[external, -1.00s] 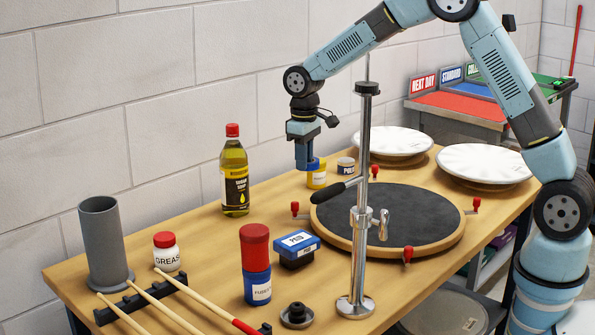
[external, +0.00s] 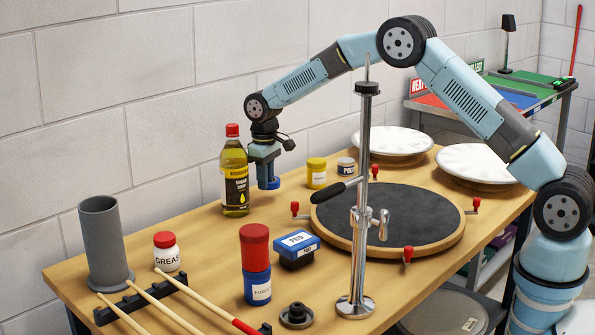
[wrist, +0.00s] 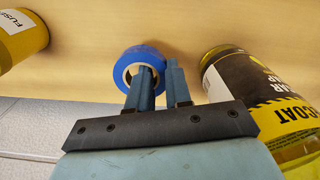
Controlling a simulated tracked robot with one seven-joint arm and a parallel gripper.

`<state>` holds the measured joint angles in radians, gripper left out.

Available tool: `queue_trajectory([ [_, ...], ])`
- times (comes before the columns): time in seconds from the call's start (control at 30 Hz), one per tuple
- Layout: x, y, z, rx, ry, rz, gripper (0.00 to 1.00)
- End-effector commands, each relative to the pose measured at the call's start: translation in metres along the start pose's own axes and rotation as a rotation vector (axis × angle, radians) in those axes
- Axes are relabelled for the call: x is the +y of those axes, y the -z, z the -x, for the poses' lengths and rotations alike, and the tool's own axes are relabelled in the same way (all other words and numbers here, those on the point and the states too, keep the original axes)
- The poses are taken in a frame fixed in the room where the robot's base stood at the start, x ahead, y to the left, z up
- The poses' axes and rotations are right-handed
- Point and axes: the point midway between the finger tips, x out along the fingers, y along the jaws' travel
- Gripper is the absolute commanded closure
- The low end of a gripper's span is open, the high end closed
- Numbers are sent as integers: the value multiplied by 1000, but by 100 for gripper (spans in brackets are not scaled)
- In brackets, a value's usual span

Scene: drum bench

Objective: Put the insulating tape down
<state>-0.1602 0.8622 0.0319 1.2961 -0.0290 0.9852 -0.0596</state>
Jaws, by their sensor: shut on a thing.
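The blue roll of insulating tape (external: 268,183) is at the tips of my gripper (external: 266,178), near the back edge of the bench, just right of the oil bottle. In the wrist view the tape (wrist: 131,58) stands out against the wood, with its pale core showing. My gripper (wrist: 160,80) is shut on the right side of its ring, with one finger in front of the core and the other outside. The tape is close to the bench top; I cannot tell whether it touches it.
The bottle (external: 235,185) stands close on the left, and in the wrist view (wrist: 250,95) close on the right. A yellow tin (external: 316,172) and a dark tin (external: 346,167) stand to the right. The drum pad (external: 400,215) and chrome stand (external: 365,250) are in front.

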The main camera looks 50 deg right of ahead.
Motion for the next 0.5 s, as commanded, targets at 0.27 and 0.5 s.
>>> queue_trajectory([
  [0.27,1,10,-12,1,0,0,100],
  [0.5,1,10,-40,0,0,0,100],
])
